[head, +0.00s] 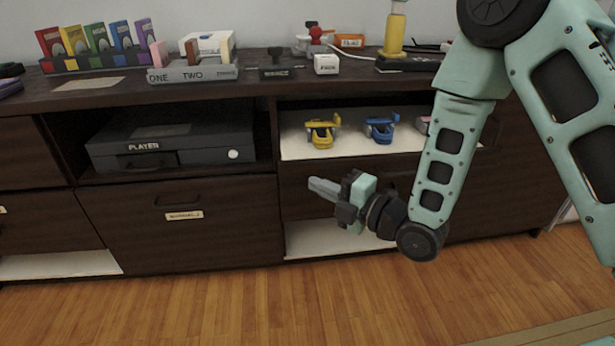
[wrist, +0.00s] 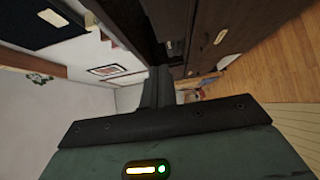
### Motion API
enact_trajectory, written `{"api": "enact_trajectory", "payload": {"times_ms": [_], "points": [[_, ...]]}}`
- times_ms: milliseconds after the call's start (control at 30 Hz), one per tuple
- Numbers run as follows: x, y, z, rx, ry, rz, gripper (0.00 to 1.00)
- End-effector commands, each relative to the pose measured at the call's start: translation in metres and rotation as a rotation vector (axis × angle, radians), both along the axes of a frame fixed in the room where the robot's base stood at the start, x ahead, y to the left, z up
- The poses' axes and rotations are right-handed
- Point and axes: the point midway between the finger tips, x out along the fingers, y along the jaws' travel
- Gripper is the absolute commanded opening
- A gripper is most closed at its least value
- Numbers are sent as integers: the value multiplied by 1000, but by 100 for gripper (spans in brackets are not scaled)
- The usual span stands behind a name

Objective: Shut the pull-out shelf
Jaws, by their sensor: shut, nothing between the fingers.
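The dark wooden cabinet has white shelf boards in its right bay. The upper white shelf (head: 293,144) carries a yellow holder (head: 321,132) and a blue holder (head: 381,130). A lower white board (head: 320,243) shows under the dark front (head: 298,198). Which board is the pull-out shelf, and how far it sticks out, I cannot tell. My gripper (head: 320,188) is shut and empty, pointing left in front of the dark front, below the upper shelf. Whether it touches the front is unclear. In the wrist view the closed fingers (wrist: 158,88) show with nothing between them.
A grey player box (head: 165,145) sits in the middle bay above a labelled drawer (head: 180,225). The cabinet top holds coloured binders (head: 95,48), a grey tray (head: 195,74) and a yellow bottle (head: 394,32). The wooden floor (head: 200,305) in front is clear.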

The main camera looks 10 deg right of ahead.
Motion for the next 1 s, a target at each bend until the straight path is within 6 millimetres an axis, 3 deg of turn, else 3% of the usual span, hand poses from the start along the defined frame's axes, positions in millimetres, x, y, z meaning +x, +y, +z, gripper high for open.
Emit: {"api": "enact_trajectory", "payload": {"times_ms": [133,400,867,1000], "points": [[22,22,0,2,-4,0,0],[55,20,-1,2,-1,-1,0],[60,20,0,0,1,0,0],[76,20,-1,1,-3,-1,0]]}}
